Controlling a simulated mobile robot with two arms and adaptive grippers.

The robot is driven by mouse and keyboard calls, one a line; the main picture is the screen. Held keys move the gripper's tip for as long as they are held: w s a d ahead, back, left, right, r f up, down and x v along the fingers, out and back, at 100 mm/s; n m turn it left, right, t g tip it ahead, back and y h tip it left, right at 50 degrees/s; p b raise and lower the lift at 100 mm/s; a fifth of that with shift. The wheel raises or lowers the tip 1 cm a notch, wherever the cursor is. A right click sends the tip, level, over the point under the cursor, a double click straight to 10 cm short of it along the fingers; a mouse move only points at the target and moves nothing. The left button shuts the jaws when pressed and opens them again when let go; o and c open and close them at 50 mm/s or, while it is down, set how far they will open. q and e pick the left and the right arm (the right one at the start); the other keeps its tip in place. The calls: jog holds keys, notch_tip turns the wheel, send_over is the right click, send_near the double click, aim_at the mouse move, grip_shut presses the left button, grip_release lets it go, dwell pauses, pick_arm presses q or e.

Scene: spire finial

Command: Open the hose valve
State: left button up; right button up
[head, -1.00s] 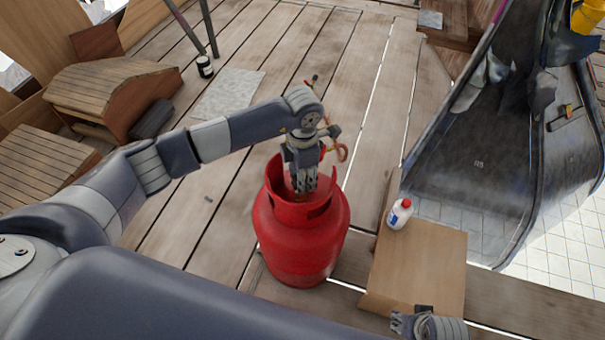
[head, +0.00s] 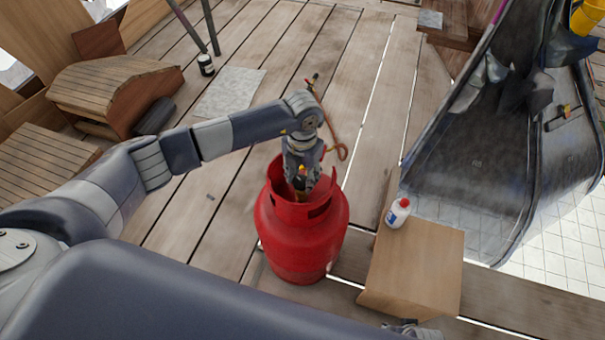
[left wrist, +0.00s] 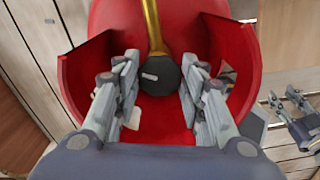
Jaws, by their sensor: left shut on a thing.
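The red gas cylinder (head: 300,235) stands upright on the plank floor, with an open red collar around its top. My left gripper (head: 303,185) reaches down inside the collar. In the left wrist view its fingers (left wrist: 160,95) are on both sides of a dark round valve knob (left wrist: 160,78), shut on it. A brass-coloured stem (left wrist: 152,25) runs from the knob to the top of that view. An orange hose (head: 337,140) with a dark-ended tool lies behind the cylinder. Part of my right gripper (head: 405,328) shows at the bottom edge; its fingers are mostly cut off.
A large dark curved shell (head: 490,150) is further right. Planks behind the cylinder are mostly clear.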

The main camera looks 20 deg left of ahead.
aim_at(303, 180)
dwell(0.4)
pick_arm(q)
jog(key=o, duration=1.1)
notch_tip(303, 180, up, 12)
